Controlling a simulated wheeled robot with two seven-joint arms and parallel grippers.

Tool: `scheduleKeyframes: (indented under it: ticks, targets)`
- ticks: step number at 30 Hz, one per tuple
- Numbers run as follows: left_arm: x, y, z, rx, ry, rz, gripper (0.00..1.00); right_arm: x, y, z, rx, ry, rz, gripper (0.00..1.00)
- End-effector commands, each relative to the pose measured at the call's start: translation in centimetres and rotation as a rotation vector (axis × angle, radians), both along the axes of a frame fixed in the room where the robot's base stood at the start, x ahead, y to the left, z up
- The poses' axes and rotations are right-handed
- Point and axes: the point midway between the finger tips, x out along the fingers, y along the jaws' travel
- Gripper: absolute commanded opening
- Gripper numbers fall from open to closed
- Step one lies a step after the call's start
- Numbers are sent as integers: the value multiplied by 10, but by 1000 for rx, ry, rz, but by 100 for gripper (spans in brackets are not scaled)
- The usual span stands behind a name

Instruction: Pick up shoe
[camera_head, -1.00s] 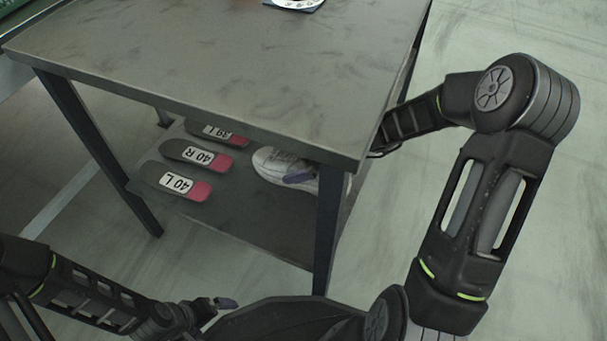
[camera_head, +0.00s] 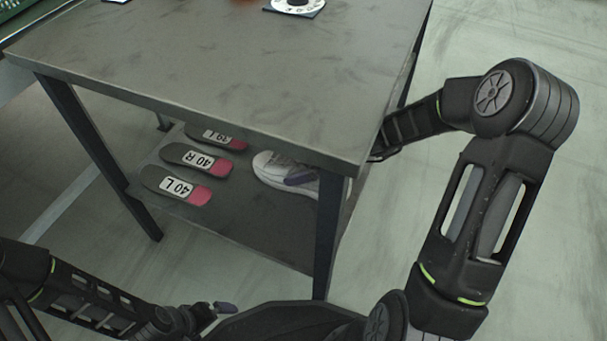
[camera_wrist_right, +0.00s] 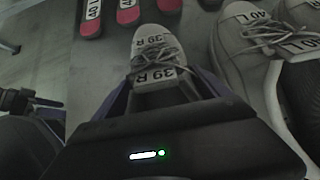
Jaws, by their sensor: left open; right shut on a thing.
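A pale grey shoe (camera_head: 272,163) sits on the lower shelf of the table, partly hidden by the tabletop edge and front leg. In the right wrist view the shoe (camera_wrist_right: 154,43), labelled 39 R, lies between the purple fingers of my right gripper (camera_wrist_right: 165,92), which is shut on it. In the head view a purple finger of my right gripper (camera_head: 301,178) shows against the shoe's side; the rest is hidden. My left gripper (camera_head: 218,309) is open and empty at the lower left, well away from the shelf.
Insoles marked 40 L (camera_head: 177,186), 40 R (camera_head: 198,160) and 39 L (camera_head: 217,138) lie left of the shoe on the lower shelf (camera_head: 255,230). More shoes (camera_wrist_right: 248,45) stand close on the right in the wrist view. The tabletop (camera_head: 240,70) overhangs; its front leg (camera_head: 327,235) stands near the right arm.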

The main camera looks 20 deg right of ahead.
Motion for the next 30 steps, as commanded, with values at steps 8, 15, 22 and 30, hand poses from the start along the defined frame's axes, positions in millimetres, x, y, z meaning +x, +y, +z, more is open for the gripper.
scheduleKeyframes:
  ticks: [8, 15, 22, 30]
  targets:
    - [0, 0, 0, 0, 0, 0, 100, 0, 0, 0, 0, 0, 0, 44]
    - [0, 0, 0, 0, 0, 0, 100, 0, 0, 1, 0, -1, 1, 26]
    - [0, 0, 0, 0, 0, 0, 100, 0, 0, 1, 0, -1, 1, 26]
    - [-1, 0, 10, 1, 1, -1, 100, 0, 0, 15, 0, -2, 0, 26]
